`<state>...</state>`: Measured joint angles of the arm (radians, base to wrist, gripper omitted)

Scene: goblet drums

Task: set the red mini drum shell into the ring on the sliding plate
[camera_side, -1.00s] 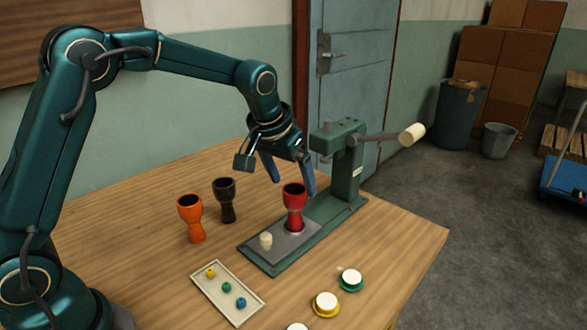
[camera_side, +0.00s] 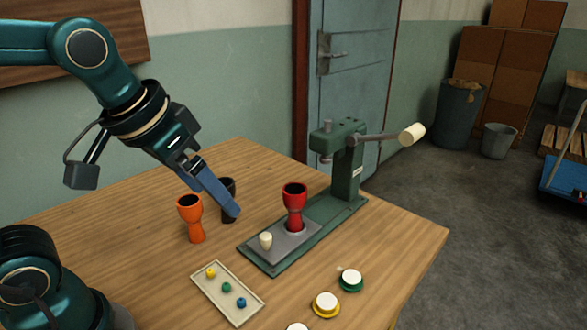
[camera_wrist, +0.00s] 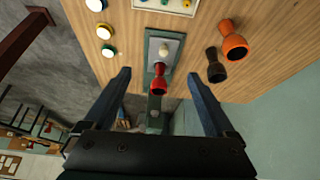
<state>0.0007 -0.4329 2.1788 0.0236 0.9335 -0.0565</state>
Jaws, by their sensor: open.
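The red mini drum shell (camera_side: 294,206) stands upright on the grey sliding plate (camera_side: 283,247) of the green press, its foot at the ring. The ring itself is mostly hidden by the shell's foot. The shell also shows in the wrist view (camera_wrist: 159,80), on the press base between and beyond my fingers. My gripper (camera_side: 232,214) is to the left of the shell in the side view, apart from it and empty. In the wrist view my gripper (camera_wrist: 158,82) has its two blue fingers spread wide with nothing between them.
An orange shell (camera_side: 191,218) and a dark shell (camera_side: 228,210) stand left of the press, the dark one partly behind my fingers. A tray (camera_side: 205,285) of coloured beads lies in front. Several white-topped discs (camera_side: 326,303) lie at the front right. The press lever (camera_side: 390,137) juts right.

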